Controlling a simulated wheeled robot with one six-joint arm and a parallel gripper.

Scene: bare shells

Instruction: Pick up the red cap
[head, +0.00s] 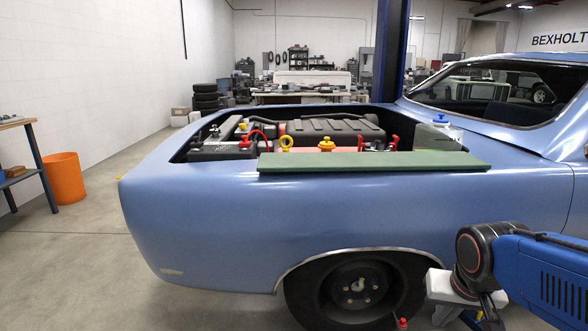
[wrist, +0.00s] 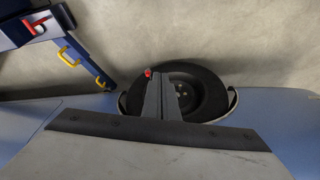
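A small red thing, which I take for the red cap (head: 403,322), shows low beside the right side of the car's front wheel in the head view. In the wrist view, a small red piece (wrist: 148,73) shows beside the left fingertip, against the wheel's edge. My gripper (wrist: 160,77) reaches into the wrist view with its dark fingers close together. I cannot tell whether they touch the red piece or only overlap it in the picture. In the head view my arm is at the lower right, and its fingers cannot be made out there.
The blue car's fender and wheel (head: 357,285) stand close to my arm. A green board (head: 373,161) lies on the fender's edge. The open engine bay holds a yellow cap (head: 286,141) and red parts. An orange bin (head: 65,176) stands at the left, with open floor between.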

